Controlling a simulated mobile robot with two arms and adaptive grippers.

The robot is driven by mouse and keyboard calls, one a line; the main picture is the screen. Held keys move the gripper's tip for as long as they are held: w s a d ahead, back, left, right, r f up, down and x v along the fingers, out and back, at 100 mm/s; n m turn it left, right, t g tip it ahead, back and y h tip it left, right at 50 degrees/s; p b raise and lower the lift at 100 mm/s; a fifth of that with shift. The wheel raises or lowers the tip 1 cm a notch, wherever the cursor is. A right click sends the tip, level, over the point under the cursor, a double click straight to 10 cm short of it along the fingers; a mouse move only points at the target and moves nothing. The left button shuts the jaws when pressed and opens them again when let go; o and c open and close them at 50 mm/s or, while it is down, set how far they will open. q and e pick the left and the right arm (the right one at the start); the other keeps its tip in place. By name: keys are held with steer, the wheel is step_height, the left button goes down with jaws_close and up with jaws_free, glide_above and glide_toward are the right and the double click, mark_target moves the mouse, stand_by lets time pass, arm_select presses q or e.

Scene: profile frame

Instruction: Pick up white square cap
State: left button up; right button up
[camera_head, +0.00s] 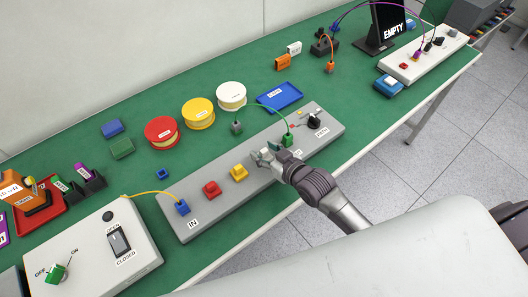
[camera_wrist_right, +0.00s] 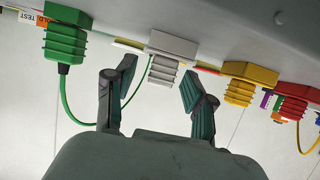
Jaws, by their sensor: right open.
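The white square cap (camera_wrist_right: 170,58) sits on the grey panel between a green cap (camera_wrist_right: 66,38) and a yellow cap (camera_wrist_right: 240,80) in the wrist view. My right gripper (camera_wrist_right: 158,76) is open, with one finger on each side of the white cap's ribbed part. Gaps show between the fingers and the cap. In the head view my right gripper (camera_head: 266,155) is over the grey panel (camera_head: 226,196), between the yellow cap (camera_head: 239,172) and the green cap (camera_head: 287,140). There the gripper mostly hides the white cap. My left gripper is not in view.
A red cap (camera_head: 211,188) and a blue cap (camera_head: 183,207) also stand on the panel. A blue tray (camera_head: 279,96) lies behind the panel on the green tabletop.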

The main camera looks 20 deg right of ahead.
steer(key=shift+w+a+f, duration=0.15)
steer(key=shift+w+f, duration=0.05)
steer(key=shift+w, duration=0.1)
steer(key=shift+c, duration=0.5)
steer(key=c, duration=0.8)
steer(key=shift+r, duration=0.15)
